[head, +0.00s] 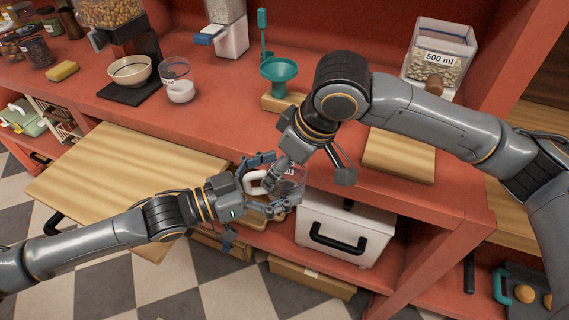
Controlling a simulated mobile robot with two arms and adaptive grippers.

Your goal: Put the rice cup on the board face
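A clear cup (292,184) with dark lettering and a white handle (256,183) is in front of the counter edge, between my two grippers; I take it for the rice cup, but its contents are hidden. My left gripper (278,185) has its fingers spread above and below the cup and handle; contact is unclear. My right gripper (284,172) reaches down to the same cup from above, its fingers overlapping it, so its grip cannot be told. A pale wooden board (120,165) lies flat at left, extending out in front of the counter, its top bare.
A smaller wooden board (400,155) is at right. A white drawer box (345,235) is below.

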